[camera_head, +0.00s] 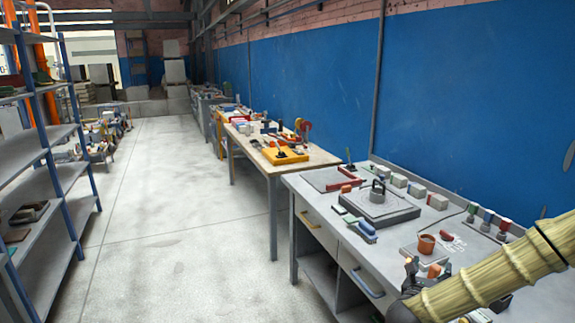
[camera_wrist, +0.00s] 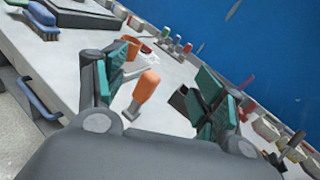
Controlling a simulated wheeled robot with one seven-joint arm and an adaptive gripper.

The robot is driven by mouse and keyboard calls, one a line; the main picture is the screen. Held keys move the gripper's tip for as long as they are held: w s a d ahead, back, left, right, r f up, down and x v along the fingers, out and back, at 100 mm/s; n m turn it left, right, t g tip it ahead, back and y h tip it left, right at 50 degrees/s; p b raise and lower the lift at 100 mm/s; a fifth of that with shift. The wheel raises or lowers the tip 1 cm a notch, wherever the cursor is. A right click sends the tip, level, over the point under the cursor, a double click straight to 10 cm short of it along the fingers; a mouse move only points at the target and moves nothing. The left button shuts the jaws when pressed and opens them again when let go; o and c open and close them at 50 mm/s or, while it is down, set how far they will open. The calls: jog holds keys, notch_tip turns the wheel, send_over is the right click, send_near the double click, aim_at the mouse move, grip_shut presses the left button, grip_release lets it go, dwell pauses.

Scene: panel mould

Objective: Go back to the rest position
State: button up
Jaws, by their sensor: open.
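My gripper (camera_head: 428,278) is at the lower right of the body camera view, over the front part of the grey workbench (camera_head: 330,206). It is open. In the wrist view my gripper (camera_wrist: 155,88) shows its two green-padded fingers spread wide apart. An orange-handled tool (camera_wrist: 147,86) shows between the fingers in the picture, with nothing visibly gripped. The exact height of my gripper above the bench is hard to tell.
A grey mould plate with a handled part (camera_head: 378,203) and a blue brush (camera_head: 362,229) lie left of my gripper. Several coloured-handled tools (camera_head: 488,216) stand along the back. A blue wall (camera_head: 450,90) closes the back. Open floor (camera_head: 170,220) lies left, before shelves (camera_head: 35,190).

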jog(key=s+a+f+n+g+y+b, duration=0.1)
jog(key=s+a+f+n+y+b, duration=0.15)
jog(key=s+a+f+n, duration=0.5)
jog(key=s+a+f+n+g+y+b, duration=0.1)
jog(key=s+a+f+n+g+y, duration=0.2)
jog(key=f+n, duration=0.75)
jog(key=s+a+f+n+y+b, duration=0.2)
jog(key=s+a+f+n+y, duration=0.3)
jog(key=f, duration=0.7)
jog(key=s+f+n+g+b, duration=0.1)
jog(key=s+f+n+g, duration=0.2)
jog(key=s+n, duration=0.3)
jog(key=s+a+f+n+g+b, duration=0.1)
jog(key=s+f+n+g, duration=0.2)
jog(key=s, duration=0.9)
jog(key=s+a+f+n+g+b, duration=0.1)
jog(key=s+f+n+g, duration=0.2)
jog(key=s+f+n, duration=0.5)
jog(key=shift+s+n+y+b, duration=0.3)
jog(key=shift+s+y+b, duration=0.05)
jog(key=shift+s, duration=0.75)
jog(key=shift+a, duration=0.1)
